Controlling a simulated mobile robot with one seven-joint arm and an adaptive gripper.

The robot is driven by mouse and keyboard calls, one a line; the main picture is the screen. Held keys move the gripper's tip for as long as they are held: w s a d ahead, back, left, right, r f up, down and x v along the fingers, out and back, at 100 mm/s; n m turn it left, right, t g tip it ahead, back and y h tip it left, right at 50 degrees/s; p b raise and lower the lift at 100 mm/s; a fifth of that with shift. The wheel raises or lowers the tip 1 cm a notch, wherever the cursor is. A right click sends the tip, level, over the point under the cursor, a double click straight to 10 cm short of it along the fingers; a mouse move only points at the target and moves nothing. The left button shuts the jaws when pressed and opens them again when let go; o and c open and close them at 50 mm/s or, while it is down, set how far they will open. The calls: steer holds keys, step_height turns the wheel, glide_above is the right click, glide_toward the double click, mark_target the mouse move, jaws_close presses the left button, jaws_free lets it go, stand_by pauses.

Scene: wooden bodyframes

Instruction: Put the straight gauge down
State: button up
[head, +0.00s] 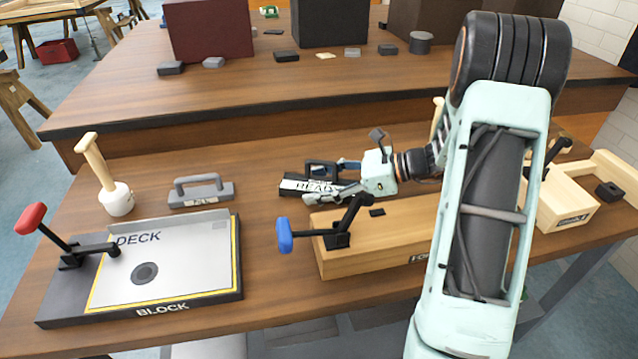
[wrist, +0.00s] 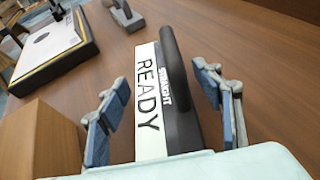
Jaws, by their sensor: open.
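The straight gauge (wrist: 178,85), a black bar with "STRAIGHT" lettered along its side, lies along a white strip marked READY (wrist: 147,100) in the wrist view. In the head view the READY strip (head: 303,186) lies on the workbench, with the black gauge (head: 321,168) at its far side, partly hidden by my gripper. My gripper (wrist: 160,85) is open, its two blue-grey fingers spread on either side of the gauge and strip, with visible gaps. I cannot tell whether the gauge rests fully on its place.
A wooden block with a blue-handled clamp (head: 337,236) stands just in front of my gripper. Behind is a raised shelf (head: 250,85).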

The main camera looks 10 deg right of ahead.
steer(key=shift+r, duration=0.15)
steer(key=shift+d+r, duration=0.15)
steer(key=shift+d, duration=0.05)
steer(key=p+v, duration=0.2)
steer(key=v, duration=0.9)
steer(key=shift+s+d, duration=0.25)
steer(key=shift+a+r, duration=0.1)
